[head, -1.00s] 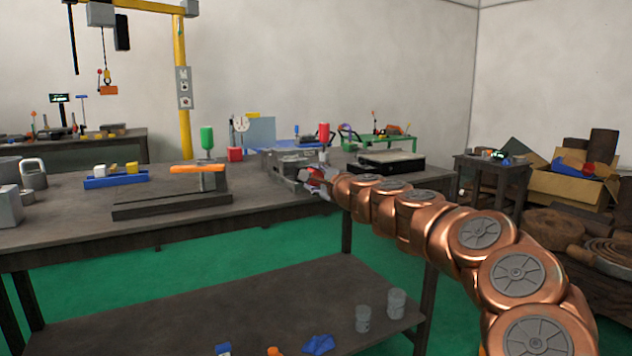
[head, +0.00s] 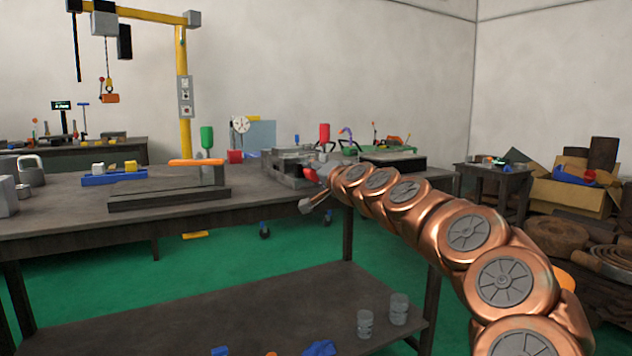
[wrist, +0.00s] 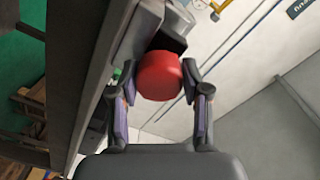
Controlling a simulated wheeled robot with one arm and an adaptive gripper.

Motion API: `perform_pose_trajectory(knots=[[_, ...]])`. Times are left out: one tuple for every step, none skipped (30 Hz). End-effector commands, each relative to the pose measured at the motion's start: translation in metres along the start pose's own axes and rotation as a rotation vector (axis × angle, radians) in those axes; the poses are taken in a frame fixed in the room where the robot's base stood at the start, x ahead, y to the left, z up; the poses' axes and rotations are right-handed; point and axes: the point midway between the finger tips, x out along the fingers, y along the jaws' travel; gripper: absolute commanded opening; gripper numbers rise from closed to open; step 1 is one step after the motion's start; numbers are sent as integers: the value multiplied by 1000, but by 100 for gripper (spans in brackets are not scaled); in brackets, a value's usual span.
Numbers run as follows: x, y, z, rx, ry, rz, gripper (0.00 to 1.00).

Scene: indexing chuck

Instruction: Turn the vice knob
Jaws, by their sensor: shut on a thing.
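The vice (head: 290,163) is a grey block-shaped fixture on the right part of the workbench. Its red round knob (wrist: 159,76) sits between the two fingers of my gripper (wrist: 160,100) in the wrist view, in front of the grey vice body (wrist: 143,28). The fingers close on the knob from both sides. In the head view my gripper (head: 318,180) is at the vice's front right side, and a bit of the red knob (head: 310,175) shows there. My gripper hides much of the knob there.
The dark workbench (head: 60,209) runs under the vice. An orange-handled tool (head: 196,162) stands to the left, with a green-handled one (head: 207,138) behind it. A red-handled upright part (head: 324,133) rises behind the vice. A flat black-sided plate (head: 390,164) lies to the right.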

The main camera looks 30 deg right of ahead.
Motion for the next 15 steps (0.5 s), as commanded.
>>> perform_pose_trajectory(knots=[[1,4,4,-44,-2,0,12],[1,4,4,-73,-1,0,12],[1,4,4,-111,0,-1,12],[1,4,5,-139,0,-1,12],[1,4,4,-168,2,-1,12],[1,4,4,-205,3,-2,12],[1,4,4,-234,4,-2,12],[1,4,4,-263,5,-2,12],[0,4,4,-299,7,-2,12],[1,4,4,-328,7,-2,12],[1,4,4,-356,8,-3,12],[1,4,4,-394,9,-3,12],[1,4,5,-423,9,-3,12],[1,4,5,-450,10,-4,12],[1,4,5,-489,12,-3,12]])
